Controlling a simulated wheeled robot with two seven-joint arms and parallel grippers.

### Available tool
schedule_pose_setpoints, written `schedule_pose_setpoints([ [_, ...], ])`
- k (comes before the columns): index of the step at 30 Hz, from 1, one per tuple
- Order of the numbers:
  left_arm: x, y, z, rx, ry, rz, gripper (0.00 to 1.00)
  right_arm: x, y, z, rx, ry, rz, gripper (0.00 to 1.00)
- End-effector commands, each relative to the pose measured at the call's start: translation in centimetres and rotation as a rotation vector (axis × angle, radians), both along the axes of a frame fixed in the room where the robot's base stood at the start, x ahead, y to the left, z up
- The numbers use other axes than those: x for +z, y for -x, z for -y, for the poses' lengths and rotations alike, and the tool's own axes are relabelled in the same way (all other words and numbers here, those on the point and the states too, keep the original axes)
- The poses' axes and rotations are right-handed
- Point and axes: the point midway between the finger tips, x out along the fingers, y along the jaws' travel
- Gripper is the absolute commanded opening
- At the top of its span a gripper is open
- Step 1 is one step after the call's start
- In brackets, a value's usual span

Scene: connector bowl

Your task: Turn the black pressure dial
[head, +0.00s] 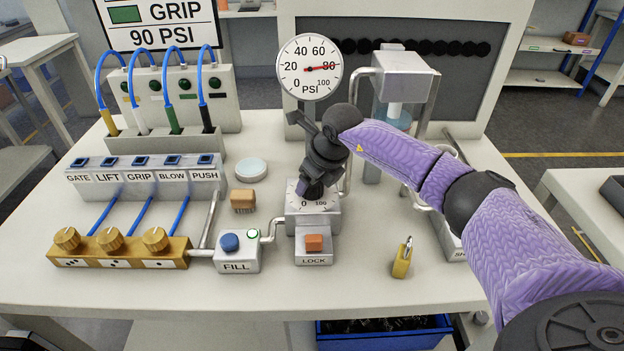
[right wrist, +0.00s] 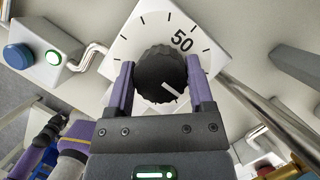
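The black pressure dial (right wrist: 160,72) sits on a white plate with a printed scale (right wrist: 140,30) in the right wrist view. Its white pointer line faces the lower right, away from the 50 mark. My right gripper (right wrist: 160,85) has its two purple fingers on opposite sides of the dial, with no clear gap. In the head view my right gripper (head: 308,190) comes down over the dial and hides most of it. The round gauge (head: 309,67) has its red needle near 80 PSI. A sign (head: 160,22) reads GRIP 90 PSI. My left gripper is not seen in the head view.
The LOCK block with an orange button (head: 313,243) stands just in front of the dial. The FILL box (head: 237,252) with a blue button is left of it. A brass padlock (head: 402,258) stands to the right.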

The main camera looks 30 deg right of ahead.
Motion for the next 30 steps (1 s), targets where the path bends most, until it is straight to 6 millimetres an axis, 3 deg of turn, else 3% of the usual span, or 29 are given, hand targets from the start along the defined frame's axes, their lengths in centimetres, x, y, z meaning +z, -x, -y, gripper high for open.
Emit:
schedule_pose_setpoints([
  [1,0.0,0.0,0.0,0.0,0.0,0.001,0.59,0.0,0.0,0.0,0.0,0.0,0.0,0.51],
  [7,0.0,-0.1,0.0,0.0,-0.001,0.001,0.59,0.0,0.0,0.0,0.0,0.0,0.0,0.09],
  [17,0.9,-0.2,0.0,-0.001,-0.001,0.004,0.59,0.3,0.0,0.0,-0.073,0.0,0.002,0.09],
  [30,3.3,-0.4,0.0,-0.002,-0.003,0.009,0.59,0.3,-0.1,-0.1,-0.363,0.0,0.003,0.09],
])
